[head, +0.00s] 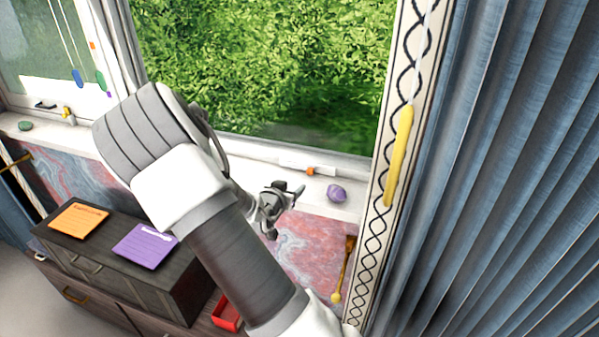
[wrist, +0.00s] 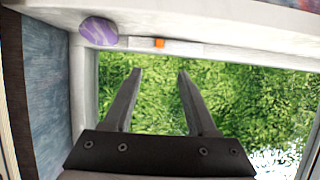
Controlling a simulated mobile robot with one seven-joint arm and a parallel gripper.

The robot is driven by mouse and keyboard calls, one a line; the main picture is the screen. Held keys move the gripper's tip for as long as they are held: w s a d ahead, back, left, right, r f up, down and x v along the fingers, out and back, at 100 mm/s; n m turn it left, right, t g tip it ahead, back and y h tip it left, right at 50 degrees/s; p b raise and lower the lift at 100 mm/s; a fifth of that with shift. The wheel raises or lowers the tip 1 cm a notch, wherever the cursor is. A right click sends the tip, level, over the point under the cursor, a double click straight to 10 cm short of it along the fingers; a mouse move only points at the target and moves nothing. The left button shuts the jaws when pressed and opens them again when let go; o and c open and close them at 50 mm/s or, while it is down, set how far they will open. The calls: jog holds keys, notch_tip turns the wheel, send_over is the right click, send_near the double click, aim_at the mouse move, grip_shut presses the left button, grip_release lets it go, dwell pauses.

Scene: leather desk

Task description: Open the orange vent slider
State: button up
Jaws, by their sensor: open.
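The orange vent slider (head: 310,171) is a small orange block on a white strip along the bottom of the window frame. It also shows in the wrist view (wrist: 159,43), near the top middle, beyond the fingertips. My gripper (head: 286,196) is in front of the sill, left of and below the slider in the head view. In the wrist view my gripper (wrist: 160,72) has its two fingers apart with nothing between them. The slider is apart from the fingers. My arm hides part of the sill in the head view.
A purple stone (head: 336,193) lies on the sill just right of the slider. A yellow pull (head: 398,157) hangs by the patterned trim, beside blue curtains (head: 490,180). A dark cabinet (head: 185,262) with orange and purple notes and a red tray (head: 226,315) are at lower left.

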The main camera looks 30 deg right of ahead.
aim_at(309, 172)
jog(key=x, duration=1.7)
jog(key=shift+w+d, duration=0.1)
jog(key=shift+d, duration=0.1)
grip_shut()
dwell(0.9)
